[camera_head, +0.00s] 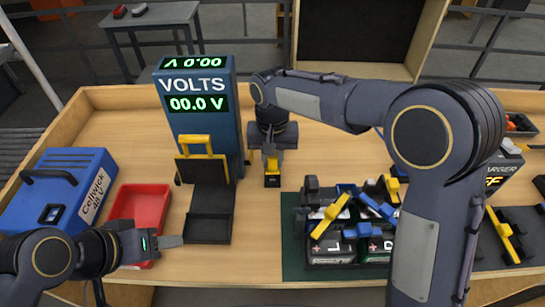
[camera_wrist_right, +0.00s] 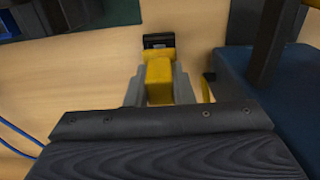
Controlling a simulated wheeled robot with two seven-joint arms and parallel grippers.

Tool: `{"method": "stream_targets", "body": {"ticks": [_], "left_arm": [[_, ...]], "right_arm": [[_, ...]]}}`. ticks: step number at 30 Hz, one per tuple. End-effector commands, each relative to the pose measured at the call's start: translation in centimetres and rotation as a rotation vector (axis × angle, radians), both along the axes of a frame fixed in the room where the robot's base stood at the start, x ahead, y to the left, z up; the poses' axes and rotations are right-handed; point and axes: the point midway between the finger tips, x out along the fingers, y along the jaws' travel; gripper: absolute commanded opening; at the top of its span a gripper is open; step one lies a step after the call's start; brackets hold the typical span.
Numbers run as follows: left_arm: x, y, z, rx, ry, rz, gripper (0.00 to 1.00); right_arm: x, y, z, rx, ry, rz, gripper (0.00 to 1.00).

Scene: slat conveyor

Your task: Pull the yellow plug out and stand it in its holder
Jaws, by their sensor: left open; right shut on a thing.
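The yellow plug (camera_wrist_right: 158,82) is between the grey fingers of my right gripper (camera_wrist_right: 159,88) in the right wrist view. A small black piece (camera_wrist_right: 158,41) shows at its far end. I cannot tell whether that is the plug's own end or a holder under it. In the head view my right gripper (camera_head: 271,158) points down at the bench, right of the blue VOLTS meter, with the yellow plug (camera_head: 272,166) low at its tips. My left gripper (camera_head: 172,242) is open and empty, near the red tray's lower right edge.
The VOLTS meter (camera_head: 223,130) reads 00.0 V. A black stand with a yellow handle (camera_head: 195,140) and black tray (camera_head: 208,229) stand before it. A red tray (camera_head: 165,196) and blue Cellwick box (camera_head: 60,195) are left. Batteries with yellow and blue parts crowd the green mat (camera_head: 292,260).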

Motion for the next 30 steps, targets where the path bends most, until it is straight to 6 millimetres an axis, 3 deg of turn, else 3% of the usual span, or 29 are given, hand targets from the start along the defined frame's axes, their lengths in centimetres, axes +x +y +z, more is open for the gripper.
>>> {"method": "stream_targets", "body": {"ticks": [30], "left_arm": [[0.0,0.0,-1.1,0.000,0.000,0.000,0.47]], "right_arm": [[0.0,0.0,-1.6,0.000,0.000,0.000,0.00]]}}
